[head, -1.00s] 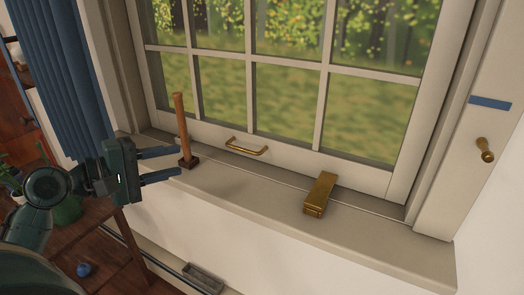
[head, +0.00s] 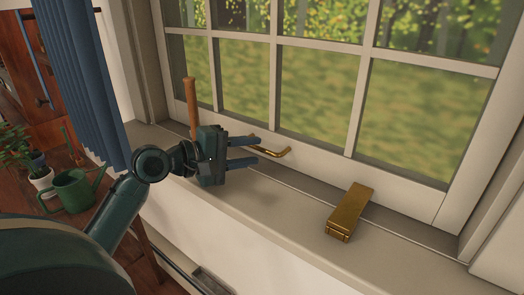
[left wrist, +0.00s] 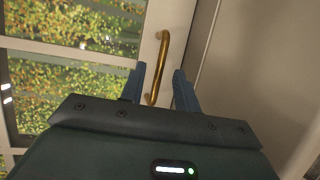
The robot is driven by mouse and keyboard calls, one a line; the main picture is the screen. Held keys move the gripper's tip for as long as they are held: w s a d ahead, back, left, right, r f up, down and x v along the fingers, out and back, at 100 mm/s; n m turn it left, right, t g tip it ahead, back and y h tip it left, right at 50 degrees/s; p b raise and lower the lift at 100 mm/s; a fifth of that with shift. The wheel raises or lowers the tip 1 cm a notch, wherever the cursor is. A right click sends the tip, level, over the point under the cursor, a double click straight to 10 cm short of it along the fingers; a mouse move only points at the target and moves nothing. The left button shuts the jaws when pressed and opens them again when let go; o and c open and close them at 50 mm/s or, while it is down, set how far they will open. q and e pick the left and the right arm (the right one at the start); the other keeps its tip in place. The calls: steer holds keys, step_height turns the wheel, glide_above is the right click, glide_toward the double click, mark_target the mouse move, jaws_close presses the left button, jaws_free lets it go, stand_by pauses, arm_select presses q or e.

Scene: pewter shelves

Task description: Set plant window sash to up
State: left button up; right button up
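The window sash (head: 320,155) has white bars and stands down at the sill. Its brass handle (head: 268,149) is on the bottom rail, and it also shows in the left wrist view (left wrist: 165,60). My left gripper (head: 257,152) is open, its two blue fingers pointing at the handle. In the left wrist view the handle's near end shows between the fingertips. I cannot tell whether the fingers touch it. In the head view my gripper covers part of the rail. My right gripper is in neither view.
A brass block (head: 350,211) lies on the sill (head: 275,205) to the right. A wooden-handled tool (head: 191,105) stands behind my left gripper. A blue curtain (head: 80,85) hangs at left. A green watering can (head: 75,190) and potted plants are on a wooden stand.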

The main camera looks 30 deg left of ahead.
mark_target(259, 150)
arm_select(q)
steer(key=shift+x, duration=1.9)
steer(key=shift+c, duration=0.5)
jaws_close()
